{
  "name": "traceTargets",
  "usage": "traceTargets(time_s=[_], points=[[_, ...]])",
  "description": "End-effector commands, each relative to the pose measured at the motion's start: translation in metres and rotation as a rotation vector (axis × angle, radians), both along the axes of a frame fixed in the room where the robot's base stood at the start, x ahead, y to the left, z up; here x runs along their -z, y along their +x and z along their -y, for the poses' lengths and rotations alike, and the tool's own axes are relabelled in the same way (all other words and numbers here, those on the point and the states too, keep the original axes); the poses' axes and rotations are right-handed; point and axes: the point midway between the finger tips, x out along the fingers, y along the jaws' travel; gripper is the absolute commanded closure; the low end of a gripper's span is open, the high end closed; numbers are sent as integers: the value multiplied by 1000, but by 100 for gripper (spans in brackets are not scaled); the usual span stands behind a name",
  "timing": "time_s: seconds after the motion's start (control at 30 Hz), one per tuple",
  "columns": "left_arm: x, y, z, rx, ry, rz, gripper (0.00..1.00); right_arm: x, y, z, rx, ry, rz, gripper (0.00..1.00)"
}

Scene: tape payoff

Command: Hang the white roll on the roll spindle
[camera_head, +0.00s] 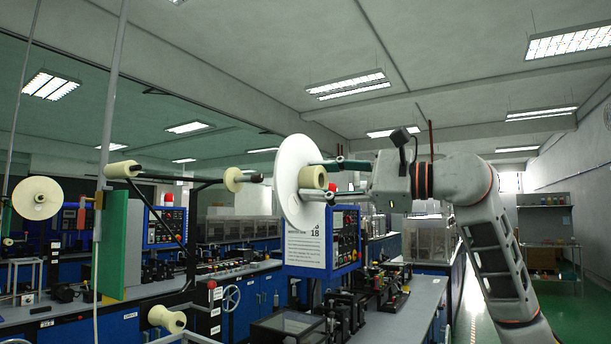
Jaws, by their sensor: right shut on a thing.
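The white roll (289,170) is a large thin disc with a cream core (312,177), held upright in the air near the middle of the view. My right gripper (317,179) comes in from the right and is shut on the roll at its core. A cream hub with a short tip, which looks like the roll spindle (236,179), is on a black frame just left of the roll. In this view a small gap shows between its tip and the disc; the depth between them is hard to judge. My left gripper is not in view.
Another white roll (37,198) hangs at the far left. Cream rollers (122,170) (167,319) sit on the machine frame. A control panel with a white notice (306,240) stands below the held roll. A grey bench (415,310) with black fixtures is lower right.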

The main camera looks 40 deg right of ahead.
Motion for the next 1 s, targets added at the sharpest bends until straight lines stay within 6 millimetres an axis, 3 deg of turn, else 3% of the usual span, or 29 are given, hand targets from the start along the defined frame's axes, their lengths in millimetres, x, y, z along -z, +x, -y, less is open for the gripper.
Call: traceTargets(time_s=[0.1,0.27,1.0], points=[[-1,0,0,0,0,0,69,-13,-9,6,3,6,18,88],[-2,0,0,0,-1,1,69,-14,-3,4,0,9,18,88],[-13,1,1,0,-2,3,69,-14,65,-24,0,7,17,88]])
